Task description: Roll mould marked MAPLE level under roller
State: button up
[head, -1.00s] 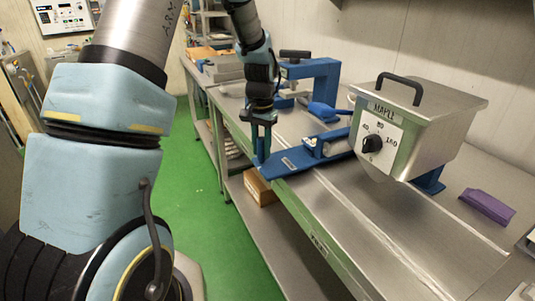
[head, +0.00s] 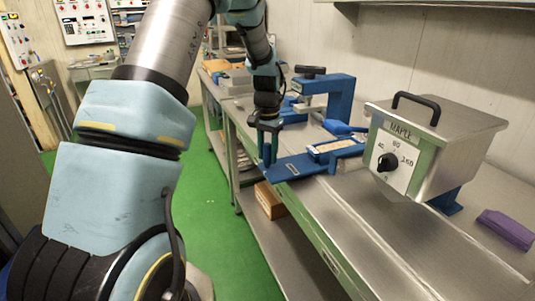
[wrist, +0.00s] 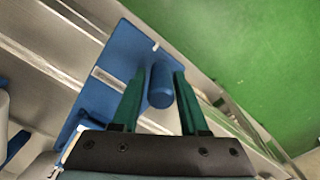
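A steel kettle (head: 450,150) marked MAPLE, with a black dial and handle, stands on the bench at right. A flat blue plate (head: 298,167) lies on the bench left of it, its near end at the front edge. A blue tray-like part with pale filling (head: 338,147) sits at its far end. A blue upright peg (wrist: 161,86) rises from the plate. My gripper (head: 267,158) points down, its green fingers on both sides of the peg and seemingly against it; it also shows in the wrist view (wrist: 160,78). I cannot make out a roller.
A blue clamp-like frame (head: 340,97) with a black knob stands behind the plate. A blue-handled tool (head: 338,127) lies before it. A purple block (head: 506,228) lies at right. A cardboard box (head: 270,200) sits on the lower shelf. The green floor (head: 215,215) is clear.

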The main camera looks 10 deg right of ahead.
jog(key=shift+o, duration=1.2)
notch_tip(320, 180, up, 11)
jog(key=b, duration=0.3)
jog(key=shift+f, duration=0.1)
jog(key=s+a+f+n, duration=0.3)
jog(key=s+a+n, duration=0.1)
jog(key=s+a, duration=0.5)
jog(key=s+a+f+n+t, duration=0.1)
jog(key=s+a+f+n, duration=0.2)
jog(key=s+a, duration=0.6)
jog(key=a, duration=0.3)
jog(key=shift+a+f+n+t, duration=0.25)
jog(key=shift+a+n+t, duration=0.05)
jog(key=shift+a+n, duration=0.1)
jog(key=shift+w, duration=0.1)
